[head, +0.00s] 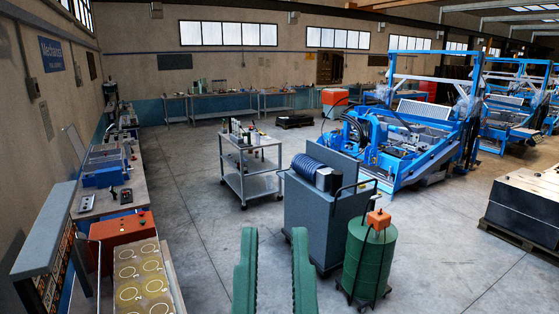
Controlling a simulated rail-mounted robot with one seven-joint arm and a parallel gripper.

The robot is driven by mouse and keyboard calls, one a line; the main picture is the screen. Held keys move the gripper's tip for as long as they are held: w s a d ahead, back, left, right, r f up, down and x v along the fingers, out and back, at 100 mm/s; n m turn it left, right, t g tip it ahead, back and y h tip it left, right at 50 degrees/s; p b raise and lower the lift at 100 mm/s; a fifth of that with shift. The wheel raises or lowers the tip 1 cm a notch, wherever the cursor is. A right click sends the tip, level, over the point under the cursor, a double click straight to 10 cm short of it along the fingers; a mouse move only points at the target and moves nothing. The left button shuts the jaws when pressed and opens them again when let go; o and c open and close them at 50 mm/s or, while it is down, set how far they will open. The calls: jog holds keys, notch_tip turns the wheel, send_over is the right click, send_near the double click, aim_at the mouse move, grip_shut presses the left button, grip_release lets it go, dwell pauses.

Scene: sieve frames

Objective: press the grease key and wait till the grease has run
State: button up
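My gripper (274,250) shows its two green fingers at the bottom middle of the head view. They stand apart with bare floor between them, and nothing is held. A green drum (369,262) with an orange pump head (379,217) stands on a wheeled carrier to the right of the fingers. An orange box (120,229) with small buttons on top sits on the left bench. Small dark control boxes with keys (126,196) lie behind it. I cannot tell which of these keys is the grease key, and no running grease is visible.
A grey cabinet cart (318,225) stands just beyond the fingers, left of the drum. A wheeled shelf trolley (250,170) is farther back. A yellowish panel with white rings (143,278) lies at the lower left. Blue machines (420,135) fill the right. The left-centre floor is clear.

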grip_shut()
dwell(1.1)
